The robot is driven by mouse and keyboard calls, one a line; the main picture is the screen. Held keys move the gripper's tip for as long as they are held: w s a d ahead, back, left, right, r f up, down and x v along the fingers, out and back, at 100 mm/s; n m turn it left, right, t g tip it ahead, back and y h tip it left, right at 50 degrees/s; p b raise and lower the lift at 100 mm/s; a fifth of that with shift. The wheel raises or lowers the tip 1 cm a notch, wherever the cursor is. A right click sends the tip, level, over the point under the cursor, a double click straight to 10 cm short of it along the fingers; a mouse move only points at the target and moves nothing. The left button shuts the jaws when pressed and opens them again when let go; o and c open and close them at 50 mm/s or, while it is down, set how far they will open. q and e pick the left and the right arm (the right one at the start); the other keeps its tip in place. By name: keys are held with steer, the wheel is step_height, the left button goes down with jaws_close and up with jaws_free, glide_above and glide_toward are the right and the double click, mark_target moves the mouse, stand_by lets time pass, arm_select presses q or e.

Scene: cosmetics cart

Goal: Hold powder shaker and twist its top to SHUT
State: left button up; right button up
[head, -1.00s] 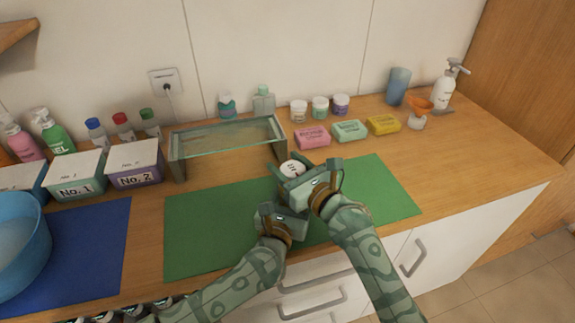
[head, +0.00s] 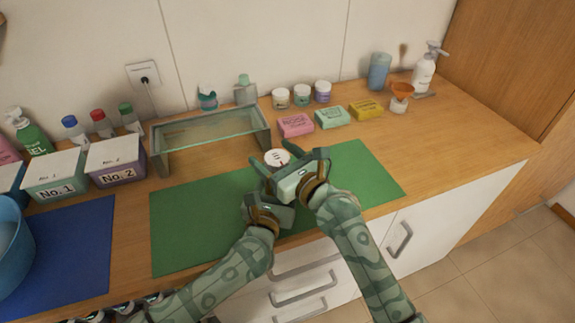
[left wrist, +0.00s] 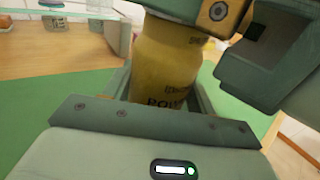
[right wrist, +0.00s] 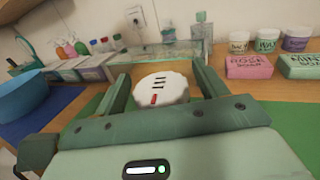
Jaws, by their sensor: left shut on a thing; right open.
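The powder shaker (left wrist: 165,65) has a yellow body with dark lettering, seen in the left wrist view. My left gripper (left wrist: 165,95) is shut on this body and holds it above the green mat. The white round top (right wrist: 162,88) has dark marks and one red mark, and shows between the fingers of my right gripper (right wrist: 163,82). The right gripper is open, with a finger on each side of the top and small gaps. In the head view the top (head: 275,157) shows just beyond the right gripper (head: 290,164); the body is hidden there.
The green mat (head: 190,225) lies below my grippers. A glass-topped stand (head: 210,125) is behind on the left. Soap boxes (head: 295,125) and small jars (head: 302,96) stand at the back. Boxes No. 1 (head: 57,188) and No. 2 (head: 117,177) are at left.

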steer(key=v, duration=1.1)
steer(key=s+a+r+n+y, duration=0.1)
steer(key=a+r+n+y, duration=0.1)
steer(key=a+r+y, duration=0.3)
steer(key=w+d+f+m+h, duration=0.1)
steer(key=d+f+m+h, duration=0.1)
steer(key=d+f+h, duration=0.3)
steer(key=x, duration=1.2)
steer(key=shift+f, duration=0.1)
